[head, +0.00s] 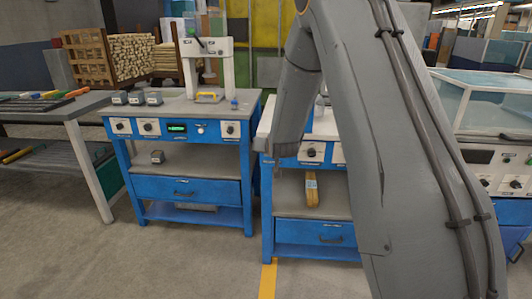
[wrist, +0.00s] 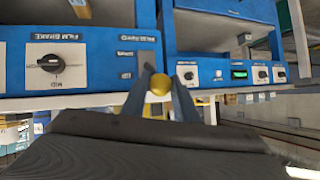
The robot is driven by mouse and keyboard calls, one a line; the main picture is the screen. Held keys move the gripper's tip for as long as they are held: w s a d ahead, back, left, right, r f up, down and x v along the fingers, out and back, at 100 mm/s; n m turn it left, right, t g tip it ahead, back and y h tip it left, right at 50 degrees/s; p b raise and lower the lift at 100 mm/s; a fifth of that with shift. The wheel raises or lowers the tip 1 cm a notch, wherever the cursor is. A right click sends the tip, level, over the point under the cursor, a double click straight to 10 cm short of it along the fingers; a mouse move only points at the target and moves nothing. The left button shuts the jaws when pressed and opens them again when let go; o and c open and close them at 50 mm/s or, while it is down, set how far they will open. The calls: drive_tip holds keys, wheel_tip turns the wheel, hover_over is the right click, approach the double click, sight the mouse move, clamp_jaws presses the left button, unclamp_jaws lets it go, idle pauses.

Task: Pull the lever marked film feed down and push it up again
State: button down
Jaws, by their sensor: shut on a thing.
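A round yellow knob (wrist: 160,85) is in the middle of the wrist view, in front of a blue machine panel (wrist: 95,85); I take it to be the lever's end. My gripper (wrist: 160,90) is shut on it, one finger on each side. A grey plate (wrist: 148,58) shows behind the knob. The small label plates (wrist: 126,57) beside it appear upside down and are too small to read surely. How far the lever is tilted cannot be told.
A black rotary dial (wrist: 51,63) is on the same panel. A second blue bench (head: 188,160) with a green display (head: 177,128) stands to the left in the head view. A glass-topped cabinet (head: 490,105) is at the right. Open floor lies in front.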

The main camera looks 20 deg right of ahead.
drive_tip(key=shift+w+r, duration=0.25)
drive_tip(key=shift+r, duration=0.1)
drive_tip(key=c, duration=1.4)
unclamp_jaws()
drive_tip(key=shift+f, duration=0.1)
drive_tip(key=shift+c, duration=0.2)
drive_tip(key=shift+s, duration=0.1)
drive_tip(key=v, duration=0.7)
drive_tip(key=shift+s, duration=0.3)
drive_tip(key=s+a+n+g+p, duration=0.1)
drive_tip(key=s+g, duration=0.3)
drive_tip(key=s, duration=0.9)
drive_tip(key=s+a+n+g+p, duration=0.1)
drive_tip(key=s+a+g+p, duration=0.1)
drive_tip(key=s, duration=1.1)
drive_tip(key=s+a+n+g+y+p, duration=0.1)
drive_tip(key=s+a+g, duration=0.2)
drive_tip(key=s, duration=1)
drive_tip(key=g, duration=0.3)
drive_tip(key=shift+s+a+r+n+p, duration=0.2)
drive_tip(key=shift+s+r+n+p, duration=0.1)
drive_tip(key=shift+r+p, duration=0.1)
